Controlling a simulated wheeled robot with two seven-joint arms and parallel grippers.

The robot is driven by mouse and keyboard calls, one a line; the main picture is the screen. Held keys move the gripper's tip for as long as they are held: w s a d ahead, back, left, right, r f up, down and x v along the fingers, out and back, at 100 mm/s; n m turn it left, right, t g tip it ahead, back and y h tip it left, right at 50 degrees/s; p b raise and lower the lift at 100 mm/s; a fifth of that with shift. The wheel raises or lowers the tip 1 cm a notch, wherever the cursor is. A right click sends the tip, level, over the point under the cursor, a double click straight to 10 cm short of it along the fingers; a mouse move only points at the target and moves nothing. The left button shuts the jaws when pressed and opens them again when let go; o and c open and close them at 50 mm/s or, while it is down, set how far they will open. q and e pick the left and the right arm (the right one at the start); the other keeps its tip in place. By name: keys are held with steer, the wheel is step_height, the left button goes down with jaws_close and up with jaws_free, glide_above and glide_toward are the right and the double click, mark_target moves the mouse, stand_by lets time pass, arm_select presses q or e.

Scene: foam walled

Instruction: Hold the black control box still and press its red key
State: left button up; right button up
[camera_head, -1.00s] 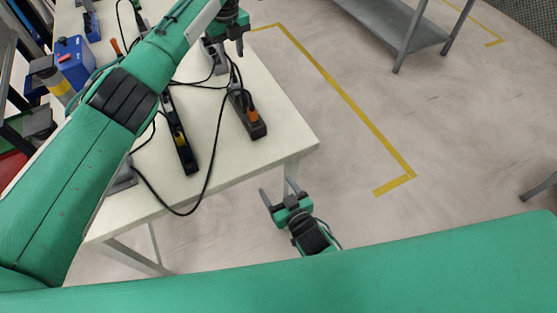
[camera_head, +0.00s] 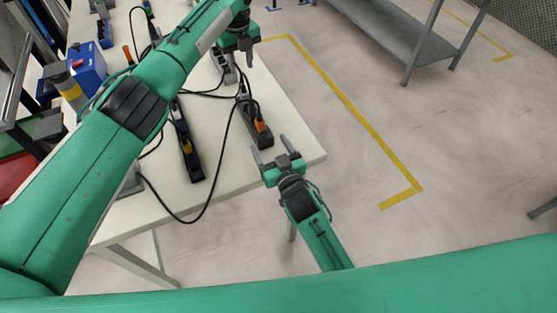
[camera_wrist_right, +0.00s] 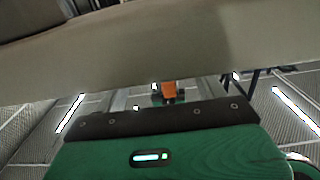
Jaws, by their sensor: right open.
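A long dark box with an orange part (camera_head: 256,134) lies near the right edge of the white table, with a black cable at it. A slim black bar with a yellow part (camera_head: 187,146) lies to its left. I cannot tell which is the control box; no red key shows clearly on either. An orange part (camera_wrist_right: 168,90) shows beyond the green gripper body in the right wrist view.
The white table (camera_head: 225,172) carries loose black cables looping near its front. A blue box with a red button (camera_head: 85,66) stands at the left. A grey shelf (camera_head: 385,35) stands at the back right. The floor right of the table is clear, with yellow tape (camera_head: 350,112).

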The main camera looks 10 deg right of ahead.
mark_target(267, 140)
steer(key=shift+x, duration=2.6)
steer(key=shift+c, duration=0.4)
steer(key=c, duration=1.1)
arm_select(q)
jaws_close()
